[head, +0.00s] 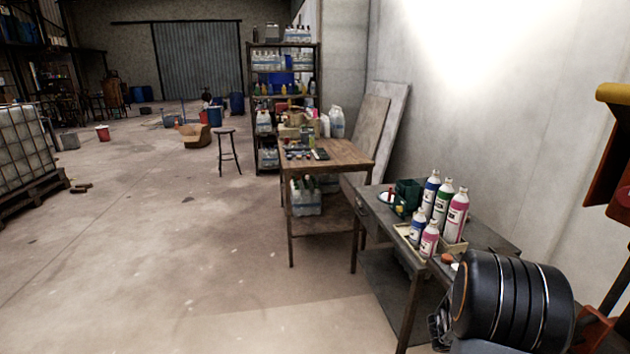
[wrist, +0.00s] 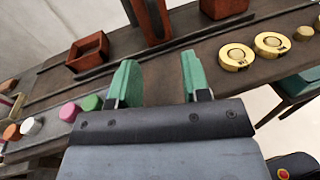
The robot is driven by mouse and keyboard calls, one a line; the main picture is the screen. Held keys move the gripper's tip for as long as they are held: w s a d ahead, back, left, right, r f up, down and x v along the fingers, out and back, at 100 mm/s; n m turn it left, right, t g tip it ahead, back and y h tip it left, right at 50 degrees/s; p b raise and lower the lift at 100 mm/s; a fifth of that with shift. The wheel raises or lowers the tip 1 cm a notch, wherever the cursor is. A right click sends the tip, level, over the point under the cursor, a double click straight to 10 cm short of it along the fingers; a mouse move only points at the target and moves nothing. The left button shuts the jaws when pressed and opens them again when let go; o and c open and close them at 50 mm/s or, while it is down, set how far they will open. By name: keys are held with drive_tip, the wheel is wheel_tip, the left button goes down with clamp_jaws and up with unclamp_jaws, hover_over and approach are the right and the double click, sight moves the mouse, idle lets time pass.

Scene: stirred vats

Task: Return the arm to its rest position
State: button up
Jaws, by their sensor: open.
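In the wrist view my gripper (wrist: 158,85) points out over a dark wooden bench (wrist: 165,75). Its two green fingertips stand well apart, with nothing between them, so it is open and empty. In the head view part of my black arm (head: 515,297) shows at the lower right, close to the front end of a grey table (head: 485,232). The fingertips cannot be made out in the head view.
A wooden table (head: 345,155) and a loaded shelf (head: 285,95) stand beyond. The wrist view shows a red-brown box (wrist: 88,50), yellow round pieces (wrist: 236,56) and coloured caps (wrist: 90,102).

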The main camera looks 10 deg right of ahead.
drive_tip(key=s+a+f+m+g+y, duration=0.2)
drive_tip(key=s+f+m+g+y, duration=0.1)
drive_tip(key=s+f+m+y, duration=0.1)
drive_tip(key=a+r+m+t+y+p, duration=0.1)
drive_tip(key=a+m+y+p, duration=0.1)
drive_tip(key=a+m+y, duration=0.7)
drive_tip(key=w+a+r+t+y+p, duration=0.1)
drive_tip(key=a+r+t, duration=0.2)
drive_tip(key=a, duration=0.5)
drive_tip(key=w+a+r+m+t+y+p, duration=0.1)
drive_tip(key=w+a+r+t+p, duration=0.1)
drive_tip(key=a+r, duration=0.4)
drive_tip(key=w+a+r+t+y+p, duration=0.1)
drive_tip(key=a+r+t, duration=0.3)
drive_tip(key=a, duration=0.7)
drive_tip(key=shift+w+a+r+t+y+p, duration=0.35)
drive_tip(key=shift+w+r+y, duration=0.15)
drive_tip(key=shift+w+y, duration=0.15)
drive_tip(key=shift+d+m, duration=0.15)
drive_tip(key=shift+m, duration=0.15)
